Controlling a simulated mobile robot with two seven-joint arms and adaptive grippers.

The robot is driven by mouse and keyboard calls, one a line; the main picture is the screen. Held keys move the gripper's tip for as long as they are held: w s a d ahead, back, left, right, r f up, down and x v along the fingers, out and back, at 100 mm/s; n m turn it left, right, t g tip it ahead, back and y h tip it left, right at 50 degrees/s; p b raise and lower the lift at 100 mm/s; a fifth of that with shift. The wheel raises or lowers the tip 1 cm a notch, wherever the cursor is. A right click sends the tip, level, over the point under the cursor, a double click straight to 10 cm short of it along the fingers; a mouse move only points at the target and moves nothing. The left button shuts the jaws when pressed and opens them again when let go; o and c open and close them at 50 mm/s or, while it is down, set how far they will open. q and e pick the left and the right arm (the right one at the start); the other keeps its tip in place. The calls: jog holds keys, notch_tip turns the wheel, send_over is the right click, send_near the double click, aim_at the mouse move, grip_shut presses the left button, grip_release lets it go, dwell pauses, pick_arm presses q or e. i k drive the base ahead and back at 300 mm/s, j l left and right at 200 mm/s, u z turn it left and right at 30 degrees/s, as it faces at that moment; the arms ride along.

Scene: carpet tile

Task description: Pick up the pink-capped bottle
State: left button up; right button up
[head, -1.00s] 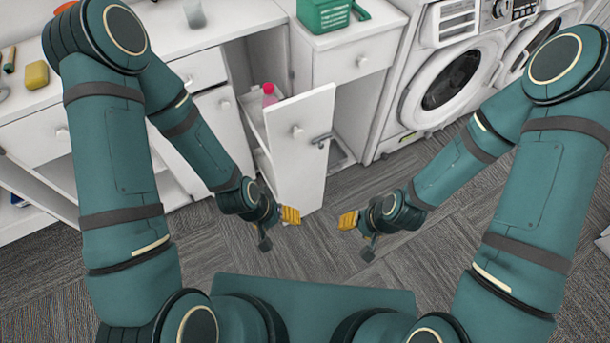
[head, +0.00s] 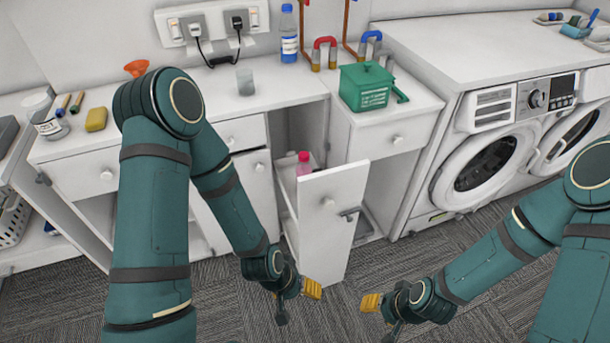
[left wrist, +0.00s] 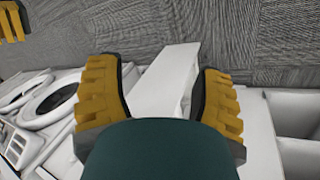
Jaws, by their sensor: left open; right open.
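The pink-capped bottle (head: 304,163) stands inside the pulled-out white drawer (head: 328,220), behind its tall front panel. Only its pink upper part shows; the rest is hidden by the drawer. My left gripper (head: 312,288) is in front of the drawer's lower front, empty and apart from the bottle. In the left wrist view its yellow fingers (left wrist: 160,90) are spread open, with the white drawer seen between them. My right gripper (head: 371,302) is open and empty above the carpet, to the right of the left gripper.
A green box (head: 366,86) and a blue-labelled bottle (head: 289,35) stand on the counter (head: 215,100). A grey cup (head: 245,83) and yellow sponge (head: 96,119) are there too. A washing machine (head: 490,150) stands right. Carpet before the drawer is clear.

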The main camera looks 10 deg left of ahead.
aim_at(302, 169)
jog(key=j+z, duration=0.1)
jog(key=z, duration=0.55)
jog(key=j+z, duration=0.8)
jog(key=k+j+z, duration=0.1)
jog(key=j, duration=0.25)
jog(key=k+j, duration=0.1)
jog(key=j, duration=0.2)
jog(key=k+j+z, duration=0.15)
jog(key=j, duration=0.15)
jog(key=i+j, duration=0.05)
